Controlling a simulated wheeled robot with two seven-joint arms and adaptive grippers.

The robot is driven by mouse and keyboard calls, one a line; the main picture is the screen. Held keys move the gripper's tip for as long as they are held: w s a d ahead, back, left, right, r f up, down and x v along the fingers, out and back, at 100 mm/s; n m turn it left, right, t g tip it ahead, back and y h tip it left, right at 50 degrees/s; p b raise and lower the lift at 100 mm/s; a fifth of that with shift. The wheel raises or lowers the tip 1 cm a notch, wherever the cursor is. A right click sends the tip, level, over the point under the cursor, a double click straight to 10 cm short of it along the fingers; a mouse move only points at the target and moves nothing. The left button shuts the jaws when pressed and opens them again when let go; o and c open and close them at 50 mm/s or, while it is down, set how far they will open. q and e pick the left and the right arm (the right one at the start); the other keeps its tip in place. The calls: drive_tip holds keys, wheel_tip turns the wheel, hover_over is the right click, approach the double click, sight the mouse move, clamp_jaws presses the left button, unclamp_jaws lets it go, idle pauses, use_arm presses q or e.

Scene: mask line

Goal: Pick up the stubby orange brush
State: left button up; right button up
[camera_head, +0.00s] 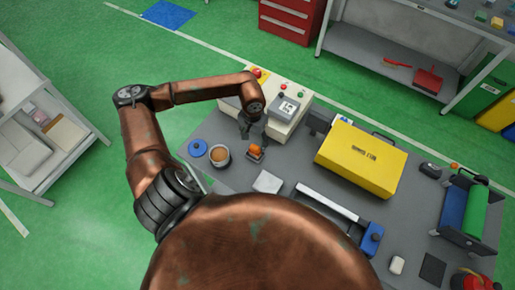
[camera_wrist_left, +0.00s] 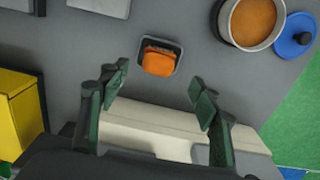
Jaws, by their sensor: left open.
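The stubby orange brush (camera_head: 256,149) sits in a small dark square tray (camera_head: 255,157) on the grey table. The brush (camera_wrist_left: 158,62) and its tray (camera_wrist_left: 176,67) also show in the left wrist view, at upper middle. My left gripper (camera_head: 253,127) is just behind the brush in the head view, above the table. In the left wrist view my left gripper (camera_wrist_left: 162,88) is open and empty, its two fingers spread, with the brush beyond the fingertips and apart from them. My right gripper is not in view.
A cup of orange-brown content (camera_head: 219,155) and a blue lid (camera_head: 197,148) stand left of the brush. A white control box (camera_head: 285,122) is behind, a yellow case (camera_head: 362,158) right. A pale block (camera_head: 268,181) lies in front.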

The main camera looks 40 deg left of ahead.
sight(255, 147)
use_arm(q)
drive_tip(key=shift+a+f, duration=0.25)
drive_tip(key=shift+f, duration=0.15)
drive_tip(key=f, duration=0.2)
drive_tip(key=f+p, duration=0.1)
drive_tip(key=f, duration=0.3)
drive_tip(key=shift+w+d, duration=0.1)
drive_tip(key=shift+d, duration=0.3)
drive_tip(key=shift+f, duration=0.4)
drive_tip(key=c, duration=1.2)
drive_tip(key=shift+c, duration=0.2)
